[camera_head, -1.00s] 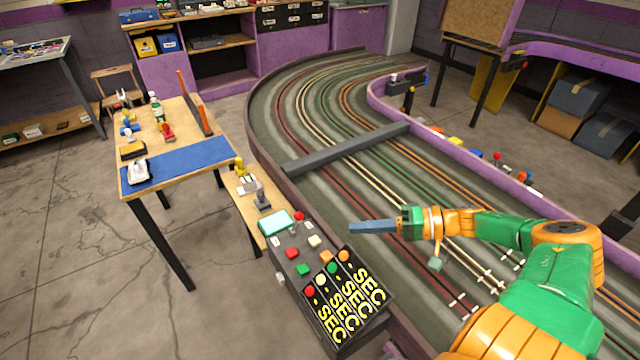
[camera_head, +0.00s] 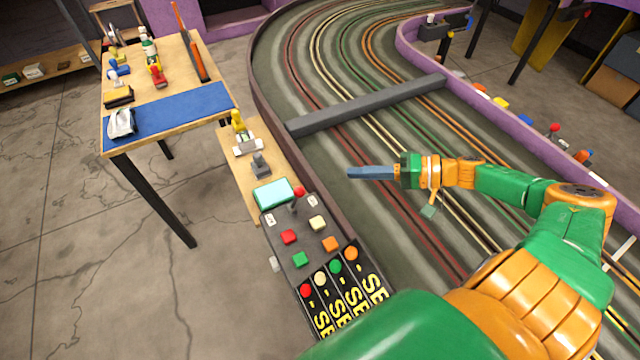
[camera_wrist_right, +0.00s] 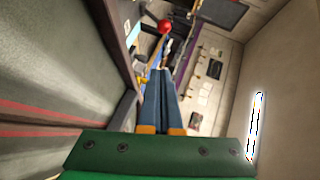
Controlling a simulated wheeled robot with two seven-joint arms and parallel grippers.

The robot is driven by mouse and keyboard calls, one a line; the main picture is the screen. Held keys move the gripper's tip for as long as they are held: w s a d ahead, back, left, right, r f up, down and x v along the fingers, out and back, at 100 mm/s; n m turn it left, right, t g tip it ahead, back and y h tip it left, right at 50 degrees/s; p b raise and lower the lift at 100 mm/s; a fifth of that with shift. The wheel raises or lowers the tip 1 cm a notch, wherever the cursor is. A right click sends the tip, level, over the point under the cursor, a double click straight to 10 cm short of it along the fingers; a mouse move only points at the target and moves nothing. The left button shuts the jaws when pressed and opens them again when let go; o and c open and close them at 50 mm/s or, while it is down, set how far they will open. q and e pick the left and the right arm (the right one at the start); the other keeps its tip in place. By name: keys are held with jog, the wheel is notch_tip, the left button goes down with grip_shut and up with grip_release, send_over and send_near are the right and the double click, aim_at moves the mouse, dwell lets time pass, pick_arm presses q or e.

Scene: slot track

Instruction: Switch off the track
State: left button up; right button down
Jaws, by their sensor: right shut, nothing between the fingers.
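The grey control panel (camera_head: 272,241) stands on the near left side of the slot track (camera_head: 390,209). It carries red, cream, green and orange buttons, and a small lever with a red ball knob (camera_head: 299,191) at its far end. The red knob also shows in the right wrist view (camera_wrist_right: 164,26), beyond the fingertips. My right gripper (camera_head: 350,172) is shut and empty, its blue fingers pointing left over the track, to the right of the knob and apart from it. Its fingers show together in the right wrist view (camera_wrist_right: 161,72). My left gripper is out of view.
A grey beam (camera_head: 365,105) crosses the track beyond my gripper. A teal-topped box (camera_head: 272,193) and small figures on a wooden shelf (camera_head: 229,169) adjoin the panel. A work table with a blue mat (camera_head: 170,118) stands at left. Floor between is clear.

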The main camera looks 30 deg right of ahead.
aim_at(296, 200)
jog(key=w+a, duration=0.1)
jog(key=a, duration=0.1)
jog(key=w+a+f+p, duration=0.1)
jog(key=a, duration=0.2)
jog(key=w+a+f, duration=0.1)
jog(key=a, duration=0.1)
jog(key=shift+w+a+f, duration=0.15)
jog(key=shift+w+a, duration=0.15)
jog(key=shift+w, duration=0.1)
jog(key=shift+s+a+f, duration=0.1)
jog(key=shift+a+f, duration=0.1)
jog(key=shift+a, duration=0.1)
jog(key=shift+p, duration=0.35)
